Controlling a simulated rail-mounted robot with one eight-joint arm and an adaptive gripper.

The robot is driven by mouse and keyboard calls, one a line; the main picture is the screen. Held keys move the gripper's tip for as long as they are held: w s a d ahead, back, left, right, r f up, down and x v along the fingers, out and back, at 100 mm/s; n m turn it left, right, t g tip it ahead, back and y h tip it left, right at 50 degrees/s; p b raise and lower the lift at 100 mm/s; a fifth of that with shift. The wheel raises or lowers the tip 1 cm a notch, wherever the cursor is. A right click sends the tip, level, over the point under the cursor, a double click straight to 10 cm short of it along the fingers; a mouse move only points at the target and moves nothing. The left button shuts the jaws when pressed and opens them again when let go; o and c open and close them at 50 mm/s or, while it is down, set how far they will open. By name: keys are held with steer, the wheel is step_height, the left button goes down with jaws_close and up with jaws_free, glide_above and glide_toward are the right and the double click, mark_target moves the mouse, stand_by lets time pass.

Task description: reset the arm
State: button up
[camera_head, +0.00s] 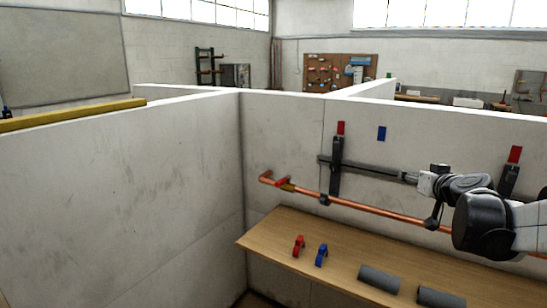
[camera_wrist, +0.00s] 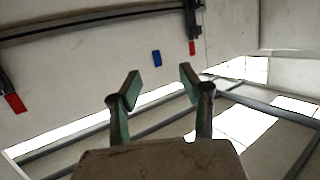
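My gripper (camera_wrist: 160,77) shows in the wrist view with its two fingers apart and nothing between them. Beyond the fingers are the pale wall, a blue mark (camera_wrist: 157,58) and a red mark (camera_wrist: 192,47), with bright windows below. This view appears turned upside down. In the head view my arm comes in from the right, in front of the wall bar and the copper pipe (camera_head: 375,212). The fingers cannot be made out clearly there.
A dark bar (camera_head: 365,167) crosses a black bracket (camera_head: 335,165); another bracket (camera_head: 509,180) is at right. A wooden shelf (camera_head: 335,270) holds a red clip (camera_head: 298,246), a blue clip (camera_head: 321,256) and grey cylinders (camera_head: 379,280). A partition (camera_head: 120,190) stands left.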

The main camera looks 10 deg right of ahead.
steer(key=s+a+f+n+g+y, duration=0.15)
steer(key=s+a, duration=0.25)
steer(key=a, duration=0.7)
steer(key=s+a+f+n+g+y, duration=0.1)
steer(key=s+a+f+g+y, duration=0.2)
steer(key=a, duration=0.8)
steer(key=s+a+f+g, duration=0.1)
steer(key=s+a+f, duration=0.1)
steer(key=s, duration=0.4)
steer(key=s+a+f+g+h, duration=0.1)
steer(key=s+a+f, duration=0.2)
steer(key=s, duration=0.3)
steer(key=s+a+f+g, duration=0.1)
steer(key=s+a+f, duration=0.1)
steer(key=s+a, duration=0.2)
steer(key=shift+s+f, duration=0.25)
steer(key=shift+s, duration=0.85)
steer(key=shift+o, duration=0.2)
steer(key=shift+n, duration=0.25)
